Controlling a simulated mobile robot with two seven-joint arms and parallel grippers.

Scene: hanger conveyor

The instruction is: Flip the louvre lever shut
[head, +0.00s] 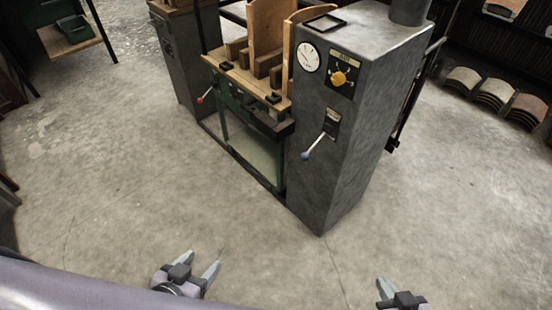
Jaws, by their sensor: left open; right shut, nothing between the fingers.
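A lever with a blue knob (305,155) sticks out from a dark plate (331,122) on the front of the grey cabinet (340,165). The lever slants down and to the left. A second lever with a red knob (200,100) sticks out at the left end of the green machine frame. I cannot read the labels to tell which is the louvre lever. My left gripper (200,262) is open and empty at the bottom, over bare floor. My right gripper (383,284) is shut and empty at the bottom right. Both are well apart from the levers.
The grey cabinet also carries a round gauge (308,57) and a yellow rotary knob (341,79). A wooden bench top (245,80) with wooden blocks sits left of it. Curved tiles (478,84) stand at the right. The concrete floor (120,170) in front is clear.

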